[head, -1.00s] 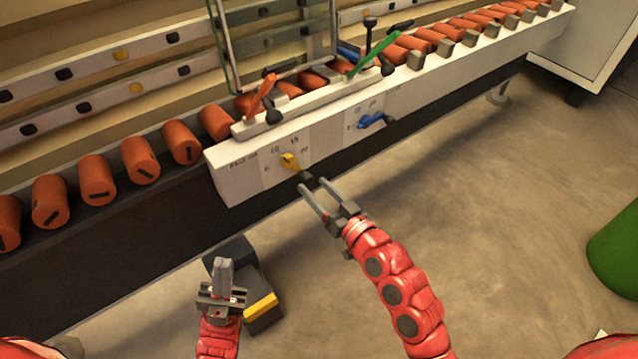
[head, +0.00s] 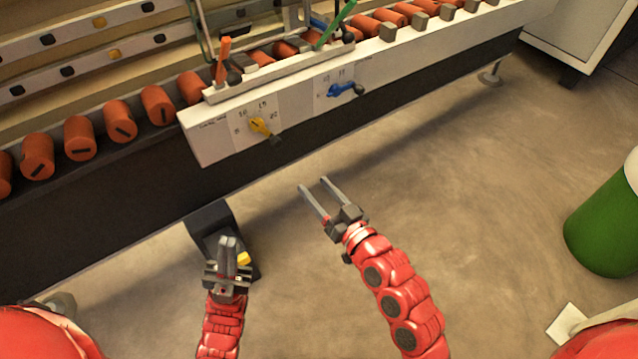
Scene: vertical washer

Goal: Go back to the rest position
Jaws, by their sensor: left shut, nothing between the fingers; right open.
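My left gripper (head: 231,243) is at the lower left of the head view. Its fingers are together with nothing between them, in front of a dark pedal-like box on the floor. My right gripper (head: 312,188) is in the middle of the view. Its two fingers are apart and empty, pointing up towards the washer, with bare floor showing around them. The washer's white control panel (head: 214,142) is above and beyond both grippers. Neither gripper touches it. Its yellow knob (head: 260,126) and blue knob (head: 341,90) are both free.
The dark box (head: 207,218) stands on the floor just beyond my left gripper. A green cylinder (head: 603,228) stands at the right edge. Red rollers (head: 120,120) line the machine. An orange lever (head: 223,60) and a green lever (head: 337,24) rise above the panel.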

